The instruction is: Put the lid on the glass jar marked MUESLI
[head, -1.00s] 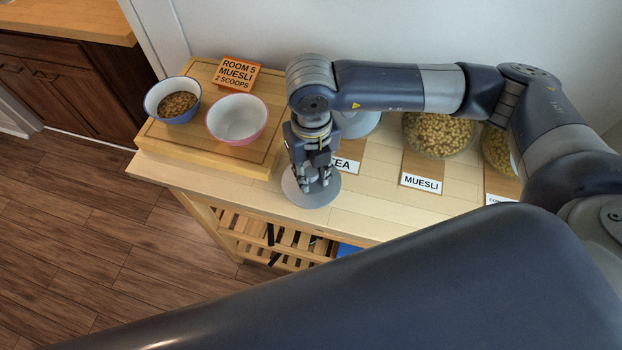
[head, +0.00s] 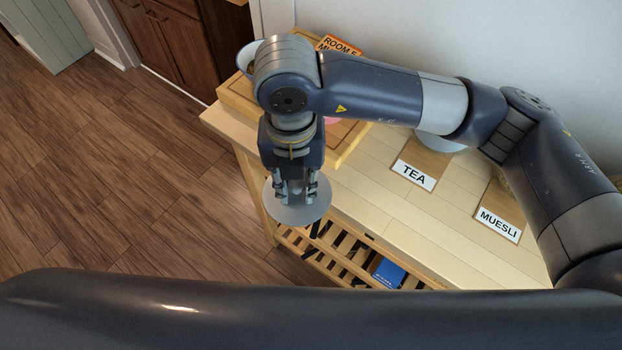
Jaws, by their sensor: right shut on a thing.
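My right gripper (head: 297,190) is shut on a round grey lid (head: 292,217). It holds the lid flat in the air at the left front edge of the wooden worktop (head: 385,190). The MUESLI label (head: 499,226) lies at the right of the worktop. The glass jar behind that label is almost wholly hidden by my right arm, so its open top cannot be seen. The lid is well to the left of the label. My left gripper is not in view.
A TEA label (head: 414,176) lies left of the MUESLI one, with part of a pale round thing (head: 442,143) behind it. A wooden board (head: 236,97) with partly hidden bowls and an orange card (head: 341,45) is behind my arm. A slatted shelf below holds a blue thing (head: 389,272).

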